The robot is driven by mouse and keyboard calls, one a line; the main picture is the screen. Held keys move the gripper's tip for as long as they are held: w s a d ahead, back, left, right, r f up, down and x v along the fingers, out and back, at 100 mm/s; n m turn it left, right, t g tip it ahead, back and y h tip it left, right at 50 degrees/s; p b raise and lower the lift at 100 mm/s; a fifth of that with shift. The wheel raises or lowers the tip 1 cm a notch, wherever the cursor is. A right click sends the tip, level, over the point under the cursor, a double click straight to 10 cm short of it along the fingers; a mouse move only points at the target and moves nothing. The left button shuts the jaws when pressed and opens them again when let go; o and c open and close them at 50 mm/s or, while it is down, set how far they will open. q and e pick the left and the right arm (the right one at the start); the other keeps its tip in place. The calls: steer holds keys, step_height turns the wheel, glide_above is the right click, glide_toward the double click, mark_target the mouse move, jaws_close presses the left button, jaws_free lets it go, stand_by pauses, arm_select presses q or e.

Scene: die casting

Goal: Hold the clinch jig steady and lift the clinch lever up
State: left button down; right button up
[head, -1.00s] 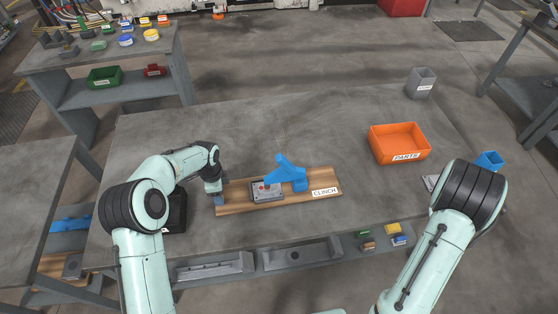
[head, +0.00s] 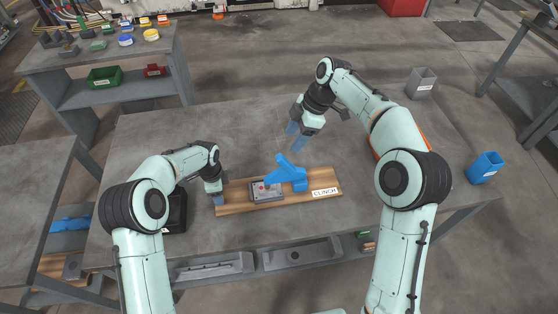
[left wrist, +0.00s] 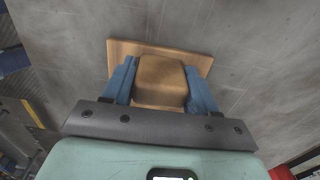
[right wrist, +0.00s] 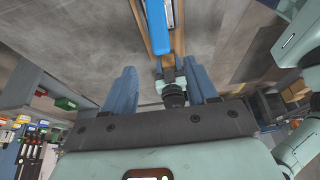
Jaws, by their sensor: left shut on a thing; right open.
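The clinch jig (head: 240,206) is a wooden board with a "CLINCH" label at its right end, lying on the grey table. It carries a metal block with a red spot and the blue clinch lever (head: 283,173), which slants up toward the left. My left gripper (head: 218,198) is shut on the jig's left end; the left wrist view shows its fingers on both sides of a brown wooden block (left wrist: 161,80). My right gripper (head: 296,138) is open and empty, above the table behind the lever. The lever also shows in the right wrist view (right wrist: 157,25), beyond the fingers.
An orange parts bin (head: 425,139) is partly hidden behind my right arm. A grey bin (head: 420,83) stands at the back right and a blue bin (head: 485,167) at the right edge. The table behind the jig is clear.

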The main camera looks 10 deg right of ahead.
mark_target(282, 156)
steer(key=x, duration=1.1)
steer(key=shift+a+f, duration=0.25)
steer(key=shift+f, duration=0.05)
jaws_close()
